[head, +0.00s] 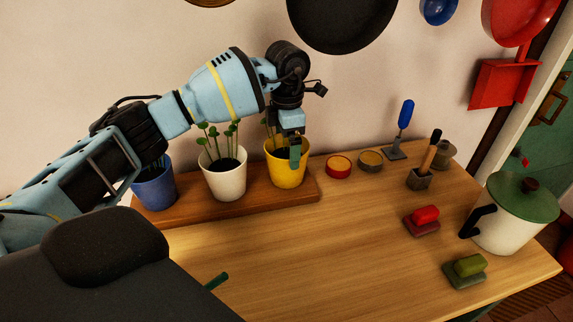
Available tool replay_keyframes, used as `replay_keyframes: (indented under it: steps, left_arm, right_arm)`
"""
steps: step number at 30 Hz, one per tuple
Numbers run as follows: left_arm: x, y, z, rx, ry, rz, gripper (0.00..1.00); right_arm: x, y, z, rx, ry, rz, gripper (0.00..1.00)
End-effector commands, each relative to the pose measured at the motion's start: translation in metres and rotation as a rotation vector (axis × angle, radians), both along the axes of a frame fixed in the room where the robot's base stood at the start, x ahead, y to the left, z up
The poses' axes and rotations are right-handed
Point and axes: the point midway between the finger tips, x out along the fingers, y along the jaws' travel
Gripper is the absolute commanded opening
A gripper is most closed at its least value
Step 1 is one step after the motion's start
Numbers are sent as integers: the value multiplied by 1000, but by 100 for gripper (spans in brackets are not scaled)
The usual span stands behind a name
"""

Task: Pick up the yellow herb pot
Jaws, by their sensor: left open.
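The yellow herb pot (287,175) stands upright at the right end of a wooden board against the wall, with green stems showing behind my gripper. My left gripper (294,155) points down over this pot. It is open, and a finger hangs in front of the pot's rim and upper side. Where the other finger is, I cannot tell, nor whether either finger touches the pot. My right gripper is not in view.
The wooden board (245,205) also bears a white herb pot (227,181) and a blue pot (156,190), both close to my left arm. Red (338,167) and grey (370,161) small bowls stand right of the yellow pot. A lidded pot (507,232) stands far right.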

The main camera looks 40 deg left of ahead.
Motion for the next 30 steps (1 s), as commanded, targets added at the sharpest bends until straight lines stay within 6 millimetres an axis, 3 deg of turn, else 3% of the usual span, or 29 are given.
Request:
replay_keyframes:
  steps: [6, 13, 28, 30]
  left_arm:
    - [0, 0, -20, -1, -2, 1, 100]
    - [0, 0, -21, -1, -2, 1, 100]
    - [0, 0, -20, 0, -1, 1, 36]
    - [0, 0, -19, -1, -4, 1, 34]
  right_arm:
    - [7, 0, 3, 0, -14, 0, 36]
    - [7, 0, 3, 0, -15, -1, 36]
    - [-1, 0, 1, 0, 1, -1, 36]
    - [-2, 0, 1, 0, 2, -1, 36]
